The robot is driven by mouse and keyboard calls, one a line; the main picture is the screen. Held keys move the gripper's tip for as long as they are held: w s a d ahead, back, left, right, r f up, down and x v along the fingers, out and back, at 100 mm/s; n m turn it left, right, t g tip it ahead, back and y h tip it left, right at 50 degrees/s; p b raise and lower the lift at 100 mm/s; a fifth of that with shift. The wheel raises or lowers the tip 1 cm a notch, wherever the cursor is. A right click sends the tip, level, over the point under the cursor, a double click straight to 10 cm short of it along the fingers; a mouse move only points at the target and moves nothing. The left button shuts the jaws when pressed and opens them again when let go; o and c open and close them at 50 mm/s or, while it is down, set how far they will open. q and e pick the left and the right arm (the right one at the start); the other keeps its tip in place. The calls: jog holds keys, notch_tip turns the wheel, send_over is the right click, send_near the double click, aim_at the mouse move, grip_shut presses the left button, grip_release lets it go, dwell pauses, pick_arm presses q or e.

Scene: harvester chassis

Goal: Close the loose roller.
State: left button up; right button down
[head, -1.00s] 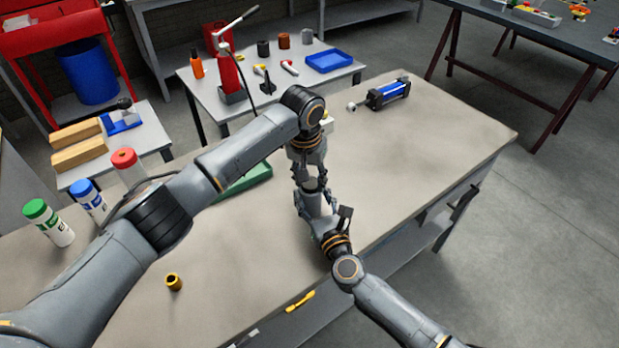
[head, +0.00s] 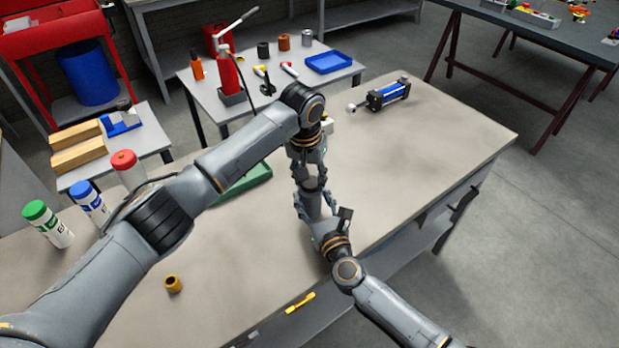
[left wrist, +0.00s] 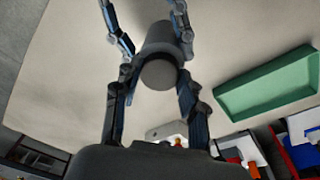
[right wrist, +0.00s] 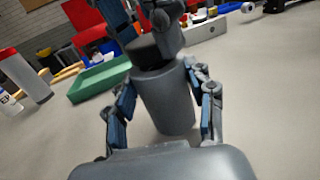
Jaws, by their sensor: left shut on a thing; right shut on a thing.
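A loose grey roller (right wrist: 165,100) is held upright between my two grippers above the workbench (head: 400,160). My right gripper (right wrist: 163,90) is shut on its wide grey body from below; this body also shows in the left wrist view (left wrist: 165,38). My left gripper (left wrist: 158,75), above it, is shut on a smaller, darker round end piece (right wrist: 148,47). A dark band shows between the end piece and the body; I cannot tell whether they are fully joined. In the head view my left gripper (head: 308,172) and right gripper (head: 314,198) meet and mostly hide the roller.
A green tray (head: 245,182) lies behind my left arm. A blue cylinder unit (head: 388,95) lies at the bench's far end. A brass bushing (head: 173,284) and a yellow tool (head: 300,302) lie near the front. Bottles (head: 47,222) stand at left. The bench's right side is clear.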

pick_arm(q)
jog(key=shift+a+f, duration=0.1)
jog(key=shift+f, duration=0.55)
dwell(0.7)
jog(key=o, duration=0.8)
jog(key=shift+o, duration=0.2)
notch_tip(320, 180, up, 12)
jog(key=s, duration=0.1)
jog(key=shift+s+a, duration=0.15)
jog(key=shift+a, duration=0.15)
pick_arm(e)
jog(key=shift+c, duration=2.1)
grip_release()
pick_arm(q)
jog(key=shift+f, duration=0.1)
